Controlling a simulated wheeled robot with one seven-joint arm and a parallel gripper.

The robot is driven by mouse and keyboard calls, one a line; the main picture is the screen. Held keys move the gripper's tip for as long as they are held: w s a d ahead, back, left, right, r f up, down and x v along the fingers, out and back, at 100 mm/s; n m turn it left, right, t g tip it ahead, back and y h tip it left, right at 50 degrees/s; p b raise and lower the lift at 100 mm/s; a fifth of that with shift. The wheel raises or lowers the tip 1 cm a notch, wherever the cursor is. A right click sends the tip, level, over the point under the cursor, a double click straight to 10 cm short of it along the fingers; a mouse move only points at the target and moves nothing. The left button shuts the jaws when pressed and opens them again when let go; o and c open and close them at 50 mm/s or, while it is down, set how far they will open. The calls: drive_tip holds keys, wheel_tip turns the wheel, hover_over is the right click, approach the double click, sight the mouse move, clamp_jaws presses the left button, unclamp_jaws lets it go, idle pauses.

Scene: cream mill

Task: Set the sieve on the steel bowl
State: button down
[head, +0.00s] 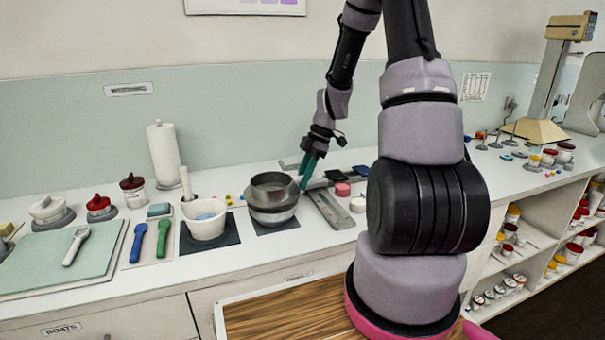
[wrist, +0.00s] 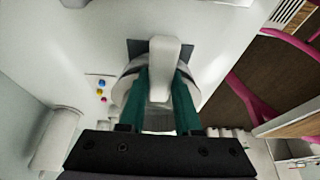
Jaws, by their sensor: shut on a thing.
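The sieve (head: 272,183), a round steel ring, is at the steel bowl's mouth in the head view, looking level. The steel bowl (head: 273,216) stands below it on a dark square mat. I cannot tell whether the sieve rests on the rim or hangs just above it. My gripper (head: 307,172), with teal fingers, is at the right side of the sieve, shut on its pale grip block. In the wrist view this block (wrist: 165,56) stands between the fingers, and the fingers hide much of the sieve and bowl.
A white mortar with a pestle (head: 205,217) stands left of the bowl on another dark mat. A grey metal strip (head: 330,208) and pink-lidded jars (head: 342,189) are to the right. A paper roll (head: 163,153) stands behind. Green (head: 163,238) and blue scoops (head: 138,242) lie further left.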

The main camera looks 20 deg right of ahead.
drive_tip(key=shift+f, duration=0.45)
drive_tip(key=shift+f, duration=0.75)
idle(0.8)
drive_tip(key=c, duration=0.5)
unclamp_jaws()
drive_tip(key=shift+r, duration=0.1)
